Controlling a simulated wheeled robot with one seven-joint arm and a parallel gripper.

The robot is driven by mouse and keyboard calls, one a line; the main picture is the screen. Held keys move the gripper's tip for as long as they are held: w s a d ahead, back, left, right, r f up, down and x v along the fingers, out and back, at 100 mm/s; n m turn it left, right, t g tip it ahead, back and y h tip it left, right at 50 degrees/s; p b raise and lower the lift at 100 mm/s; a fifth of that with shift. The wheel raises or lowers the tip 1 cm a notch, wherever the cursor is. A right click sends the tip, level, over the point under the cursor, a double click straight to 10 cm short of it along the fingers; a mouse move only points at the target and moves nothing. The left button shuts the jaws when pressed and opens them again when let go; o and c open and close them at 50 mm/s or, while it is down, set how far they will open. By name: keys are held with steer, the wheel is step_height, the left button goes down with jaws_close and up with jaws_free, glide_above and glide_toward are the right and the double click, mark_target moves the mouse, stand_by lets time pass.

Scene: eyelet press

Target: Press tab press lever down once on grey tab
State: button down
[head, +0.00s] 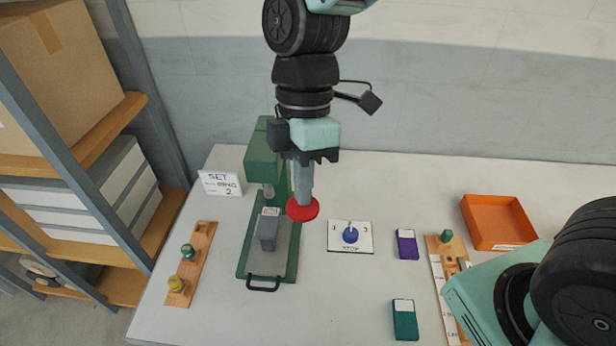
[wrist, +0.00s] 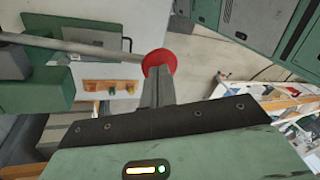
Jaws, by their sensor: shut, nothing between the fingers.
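The green tab press (head: 262,160) stands on the table left of centre. The grey tab (head: 268,232), with a white label end, lies on its bed under the press head. The lever's red knob (head: 302,210) is at the right of the press; in the wrist view the red knob (wrist: 159,62) sits at the end of the grey lever rod (wrist: 75,45). My gripper (head: 304,198) is shut and empty, fingers pointing down, with its tips at the knob. The fingers (wrist: 157,82) overlap the knob's lower edge in the wrist view; I cannot tell whether they touch it.
A dial plate with a blue knob (head: 350,235) is right of the press. Purple (head: 407,244) and teal (head: 405,320) tabs, an orange tray (head: 498,222) and a wooden rack (head: 440,255) are farther right. A wooden peg board (head: 190,265) and a sign (head: 221,184) are left.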

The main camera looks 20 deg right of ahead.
mark_target(303, 211)
steer(key=shift+b+x, duration=0.55)
steer(key=shift+x, duration=0.4)
steer(key=shift+b+x, duration=0.95)
steer(key=shift+x, duration=0.45)
steer(key=shift+b+x, duration=1.05)
steer(key=shift+x, duration=0.4)
steer(key=shift+w+f, duration=0.1)
steer(key=shift+w, duration=0.05)
